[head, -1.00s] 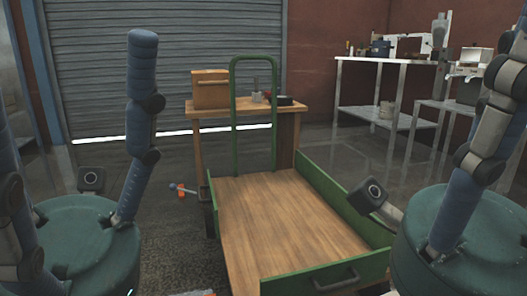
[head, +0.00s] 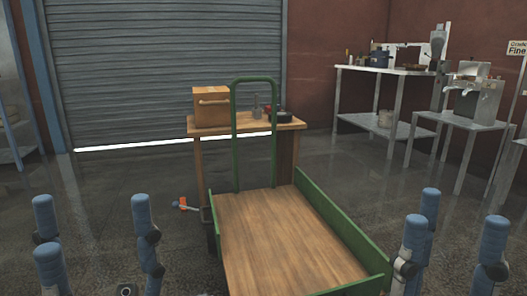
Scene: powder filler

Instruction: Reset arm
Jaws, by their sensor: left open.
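Blue and dark links of my left arm (head: 145,235) stand up along the bottom left of the head view. Blue links of my right arm (head: 415,245) stand up along the bottom right. A small dark square block with a round face (head: 127,290), which looks like part of my left arm, is cut by the bottom edge. No fingers of either gripper can be made out.
A green-framed cart (head: 345,232) with a wooden deck (head: 280,240) stands empty in front. Behind it, a wooden table (head: 215,128) holds a wooden box (head: 211,106) and small items. Metal tables (head: 385,75) with equipment stand at the right.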

